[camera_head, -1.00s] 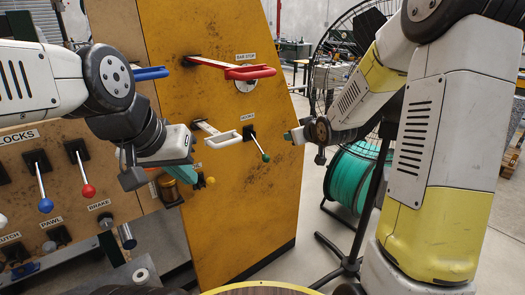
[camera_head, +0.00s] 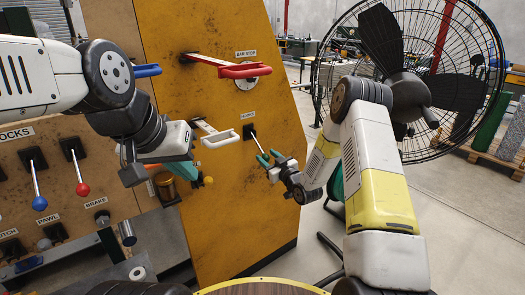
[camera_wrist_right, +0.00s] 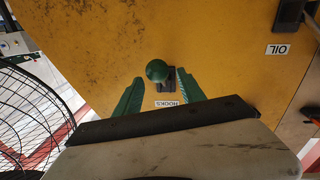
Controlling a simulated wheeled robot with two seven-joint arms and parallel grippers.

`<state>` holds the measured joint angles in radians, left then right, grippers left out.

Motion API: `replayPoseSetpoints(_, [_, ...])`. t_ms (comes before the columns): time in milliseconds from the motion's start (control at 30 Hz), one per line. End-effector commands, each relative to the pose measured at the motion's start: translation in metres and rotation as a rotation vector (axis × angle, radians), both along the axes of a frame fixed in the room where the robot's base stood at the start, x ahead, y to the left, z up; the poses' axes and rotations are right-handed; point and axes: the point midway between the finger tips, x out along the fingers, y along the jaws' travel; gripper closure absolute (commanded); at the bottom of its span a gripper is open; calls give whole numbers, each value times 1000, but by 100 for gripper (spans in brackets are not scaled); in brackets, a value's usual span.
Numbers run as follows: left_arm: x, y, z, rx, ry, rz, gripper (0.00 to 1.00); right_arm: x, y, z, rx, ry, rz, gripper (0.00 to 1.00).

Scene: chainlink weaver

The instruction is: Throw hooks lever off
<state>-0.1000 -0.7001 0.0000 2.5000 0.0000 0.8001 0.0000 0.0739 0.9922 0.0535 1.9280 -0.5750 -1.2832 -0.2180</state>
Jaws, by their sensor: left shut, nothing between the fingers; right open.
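The hooks lever (camera_head: 256,141) is a thin metal rod under a HOOKS label on the yellow panel (camera_head: 215,95); it slants down and right from its black mount. In the right wrist view its round green knob (camera_wrist_right: 157,70) shows between the green fingers. My right gripper (camera_head: 268,158) is open, its fingertips at the lever's lower end, one finger to each side of the knob. Contact cannot be told. In the head view the knob is hard to separate from the green fingers. My left gripper (camera_head: 189,172) is shut and empty, low at the panel's left edge.
A red bar-stop handle (camera_head: 248,71) and a white handle (camera_head: 220,138) stick out of the panel above and left of the lever. Blue (camera_head: 40,203) and red (camera_head: 83,189) knob levers stand at left. A large black fan (camera_head: 410,90) stands behind my right arm.

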Motion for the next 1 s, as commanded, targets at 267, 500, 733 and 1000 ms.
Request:
replayPoseSetpoints(267, [0,0,0,0,0,0,100,30,17,0,0,1,0,53])
replayPoseSetpoints(500, [0,0,0,0,0,0,100,33,19,0,0,2,-1,53])
replayPoseSetpoints(733, [0,0,0,0,0,0,100,33,18,0,0,2,-1,80])
replayPoseSetpoints(1000, [0,0,0,0,0,0,100,33,18,0,-1,2,0,100])
